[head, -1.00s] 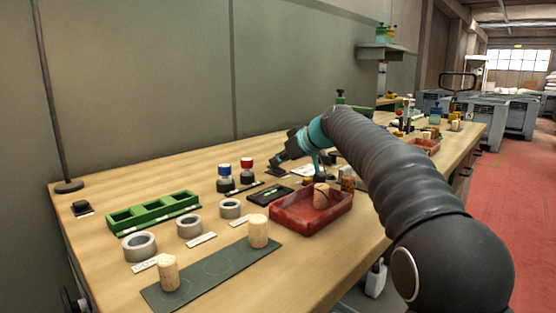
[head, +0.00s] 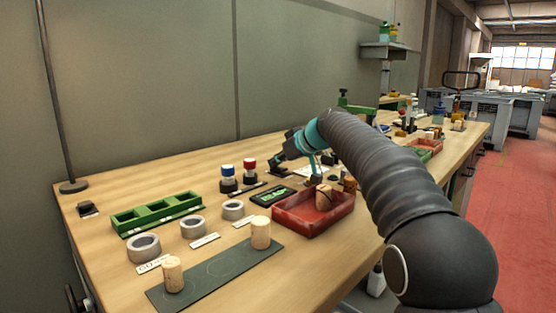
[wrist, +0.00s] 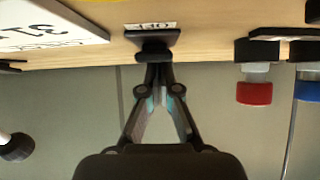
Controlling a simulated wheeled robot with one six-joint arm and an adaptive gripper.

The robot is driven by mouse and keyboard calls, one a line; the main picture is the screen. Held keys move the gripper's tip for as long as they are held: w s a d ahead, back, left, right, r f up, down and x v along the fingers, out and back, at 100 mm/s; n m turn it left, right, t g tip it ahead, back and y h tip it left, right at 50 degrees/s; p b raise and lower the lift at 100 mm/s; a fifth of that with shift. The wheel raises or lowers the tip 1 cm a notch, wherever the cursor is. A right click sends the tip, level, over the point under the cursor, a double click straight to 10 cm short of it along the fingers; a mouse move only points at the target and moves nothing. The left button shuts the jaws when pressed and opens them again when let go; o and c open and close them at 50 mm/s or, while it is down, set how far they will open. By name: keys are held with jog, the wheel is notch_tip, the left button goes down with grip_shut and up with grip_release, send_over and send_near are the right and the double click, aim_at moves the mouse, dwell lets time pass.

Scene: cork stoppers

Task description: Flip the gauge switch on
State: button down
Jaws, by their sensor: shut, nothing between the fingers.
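A small dark switch block (wrist: 152,40) with a white printed label beside it sits on the table in the wrist view. My gripper (wrist: 156,68) is shut and empty, its fingertips at the block and appearing to touch it. The fingertips cover part of the block, so the lever's position is hidden. In the head view my gripper (head: 275,161) reaches down to the table behind a black-framed panel (head: 272,196), whose face shows green. I cannot tell whether this panel is the gauge.
Blue-topped (head: 228,177) and red-topped (head: 249,172) bottles stand left of my gripper. A red tray (head: 300,222) holding a cork is in front. A green rack (head: 157,214), tape rings and a dark mat (head: 215,270) with corks lie nearer left.

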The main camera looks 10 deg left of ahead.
jog(key=shift+a+r, duration=0.15)
jog(key=shift+r, duration=0.15)
jog(key=shift+w+a+r+p, duration=0.1)
jog(key=shift+a+r+p, duration=0.1)
jog(key=shift+r, duration=0.45)
jog(key=shift+a+r+p, duration=0.15)
jog(key=shift+r+p, duration=0.05)
jog(key=shift+r, duration=0.45)
jog(key=s+d+r, duration=0.2)
jog(key=d+r, duration=0.3)
jog(key=r, duration=0.4)
jog(key=shift+s, duration=0.35)
